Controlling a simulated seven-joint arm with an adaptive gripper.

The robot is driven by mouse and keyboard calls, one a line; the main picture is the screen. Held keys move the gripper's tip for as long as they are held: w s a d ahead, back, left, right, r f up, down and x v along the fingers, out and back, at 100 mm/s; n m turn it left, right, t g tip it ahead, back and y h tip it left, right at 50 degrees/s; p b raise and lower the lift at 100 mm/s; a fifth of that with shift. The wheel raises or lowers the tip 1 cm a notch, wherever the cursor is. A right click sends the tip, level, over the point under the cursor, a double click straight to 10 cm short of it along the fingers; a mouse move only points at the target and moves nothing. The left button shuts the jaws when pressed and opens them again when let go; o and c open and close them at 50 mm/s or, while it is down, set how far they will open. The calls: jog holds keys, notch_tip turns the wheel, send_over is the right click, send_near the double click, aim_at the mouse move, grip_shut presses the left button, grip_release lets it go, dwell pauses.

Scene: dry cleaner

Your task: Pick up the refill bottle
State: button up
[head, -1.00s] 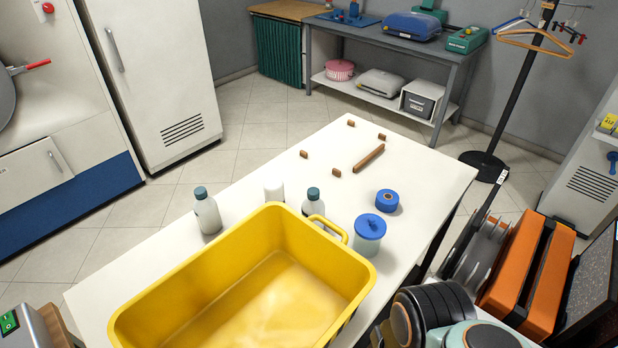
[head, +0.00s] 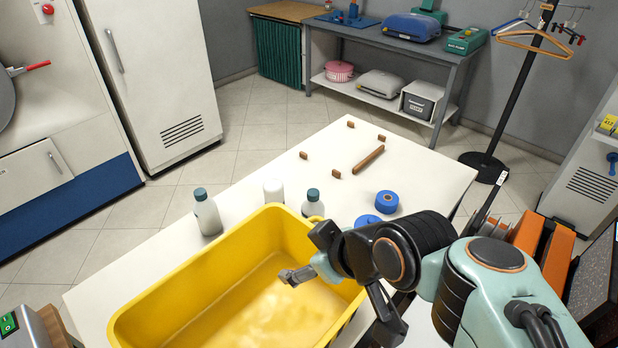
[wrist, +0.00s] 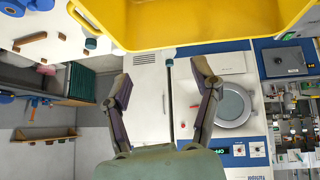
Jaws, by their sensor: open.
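Two pale bottles with dark teal caps stand on the white table; I cannot tell which is the refill bottle. One bottle (head: 207,215) stands left of the yellow tub (head: 175,268), the other bottle (head: 313,205) behind it. A plain white cylinder (head: 274,190) stands between them. My gripper (head: 305,256) is over the tub's right part, in front of the right bottle and apart from it. In the wrist view my gripper (wrist: 162,82) has its fingers spread with nothing between them. A dark cap (wrist: 90,43) shows there below the tub's edge.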

jog(key=w+a+r+n+t+y, duration=0.1)
jog(key=w+a+r+n+y, duration=0.1)
jog(key=w, duration=0.4)
jog(key=w+a+r+n+t+y, duration=0.1)
jog(key=w+r+n+y, duration=0.15)
jog(key=w, duration=0.45)
jog(key=m+t+y, duration=0.2)
jog(key=m, duration=0.1)
send_over(318, 195)
jog(key=s, duration=0.4)
notch_tip(318, 195, down, 10)
jog(key=shift+m+g+h, duration=0.3)
jog(key=shift+m+h, duration=0.25)
jog(key=shift+m, duration=0.3)
jog(key=d+f, duration=0.1)
jog(key=f, duration=0.2)
jog(key=d+f, duration=0.1)
jog(key=f, duration=0.2)
jog(key=d+f, duration=0.1)
jog(key=f, duration=0.2)
jog(key=shift+w+f, duration=0.1)
jog(key=shift+w, duration=0.2)
jog(key=shift+w+f, duration=0.15)
jog(key=shift+f, duration=0.1)
jog(key=x, duration=0.6)
grip_shut()
